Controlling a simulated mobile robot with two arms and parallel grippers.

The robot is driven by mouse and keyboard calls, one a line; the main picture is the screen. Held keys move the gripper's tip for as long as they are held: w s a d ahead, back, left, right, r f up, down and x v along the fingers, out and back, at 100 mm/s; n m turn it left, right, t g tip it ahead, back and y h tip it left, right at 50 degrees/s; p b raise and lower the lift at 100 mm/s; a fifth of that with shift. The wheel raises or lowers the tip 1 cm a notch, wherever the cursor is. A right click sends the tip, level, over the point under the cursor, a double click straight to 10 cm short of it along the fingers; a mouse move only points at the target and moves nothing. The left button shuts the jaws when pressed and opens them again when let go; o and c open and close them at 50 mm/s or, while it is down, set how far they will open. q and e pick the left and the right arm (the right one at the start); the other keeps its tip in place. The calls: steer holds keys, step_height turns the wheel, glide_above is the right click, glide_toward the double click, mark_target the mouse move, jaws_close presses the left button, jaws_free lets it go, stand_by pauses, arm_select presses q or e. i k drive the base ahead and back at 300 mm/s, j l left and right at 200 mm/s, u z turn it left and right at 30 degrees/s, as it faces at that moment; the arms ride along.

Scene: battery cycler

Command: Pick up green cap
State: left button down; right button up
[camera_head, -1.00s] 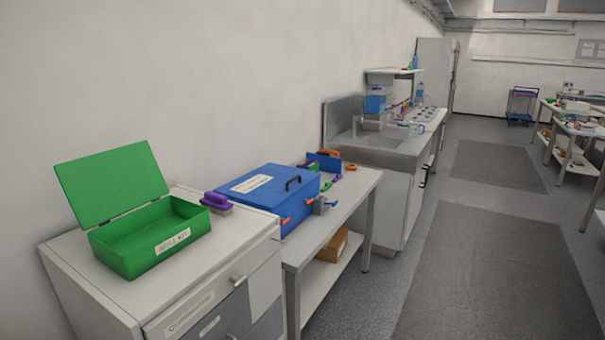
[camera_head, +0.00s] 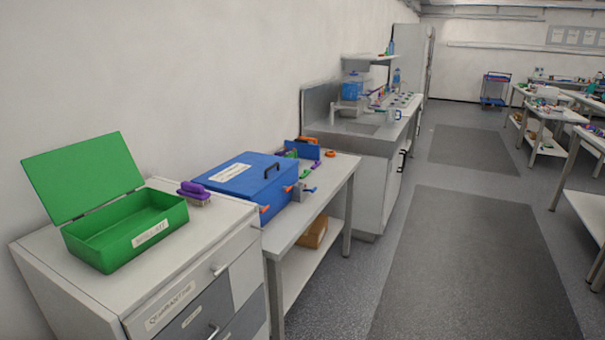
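I cannot make out a green cap for certain. Small green items (camera_head: 316,164) lie on the table beside the blue box, too small to identify. An open green box (camera_head: 125,232) with its lid raised stands on the cabinet at the left; its visible inside looks empty. Neither of my grippers is in view.
A purple-handled brush (camera_head: 194,193) lies beside the green box. A closed blue box (camera_head: 240,181) with orange latches sits on the table (camera_head: 318,203). A sink bench (camera_head: 365,145) stands beyond. Other worktables (camera_head: 545,112) are at the right. The floor between (camera_head: 455,240) is clear.

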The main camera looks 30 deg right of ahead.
mark_target(305, 173)
steer(key=z, duration=0.9)
steer(key=i+l+z, duration=0.3)
steer(key=i+z, duration=0.6)
steer(key=i, duration=2.55)
steer(key=i+u, duration=0.1)
steer(key=i, duration=0.4)
steer(key=i+l+u, duration=0.1)
steer(key=i, duration=0.35)
steer(key=i+l+u, duration=0.1)
steer(key=i, duration=0.4)
steer(key=i+l+u, duration=0.1)
steer(key=i, duration=0.35)
